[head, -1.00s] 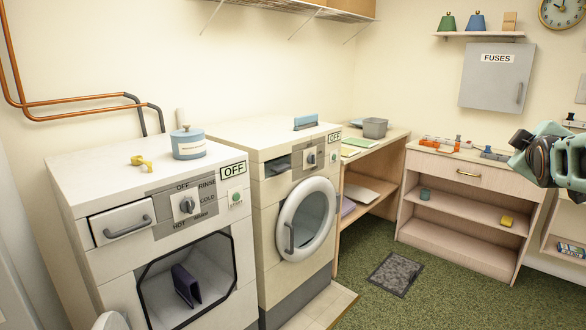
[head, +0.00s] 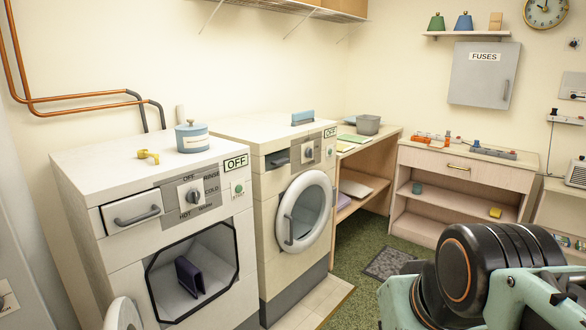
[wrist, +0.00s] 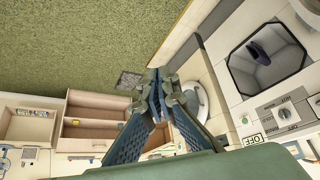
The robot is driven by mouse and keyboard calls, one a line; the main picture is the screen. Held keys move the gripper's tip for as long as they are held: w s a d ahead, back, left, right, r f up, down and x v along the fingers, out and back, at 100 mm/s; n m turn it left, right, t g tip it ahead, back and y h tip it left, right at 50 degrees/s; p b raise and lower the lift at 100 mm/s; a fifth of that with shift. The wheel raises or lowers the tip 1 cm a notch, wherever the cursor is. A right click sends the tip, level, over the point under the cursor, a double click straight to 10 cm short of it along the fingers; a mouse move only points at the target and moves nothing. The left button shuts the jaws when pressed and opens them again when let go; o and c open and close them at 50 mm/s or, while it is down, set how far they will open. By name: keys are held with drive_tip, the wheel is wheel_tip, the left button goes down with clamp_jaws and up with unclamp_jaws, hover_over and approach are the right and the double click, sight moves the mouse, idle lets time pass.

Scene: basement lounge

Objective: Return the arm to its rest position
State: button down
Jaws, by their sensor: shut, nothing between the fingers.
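My gripper (wrist: 158,92) shows in the wrist view with its two fingers together and nothing between them. It hangs in free air over the room, apart from the furniture. In the head view only part of my arm shows, large at the lower right; my gripper is out of that picture.
A washing machine with an open door (head: 160,215) stands at the left, holding a dark purple item (head: 189,277). A second machine (head: 262,235) with a shut round door is beside it. A wooden drawer unit (head: 455,185) stands behind my arm. Green carpet (wrist: 70,40) is free.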

wheel_tip(320, 180, up, 16)
drive_tip(key=s+a+p, duration=0.1)
drive_tip(key=s+p, duration=0.1)
drive_tip(key=p, duration=1.5)
drive_tip(key=shift+s+g+p, duration=0.4)
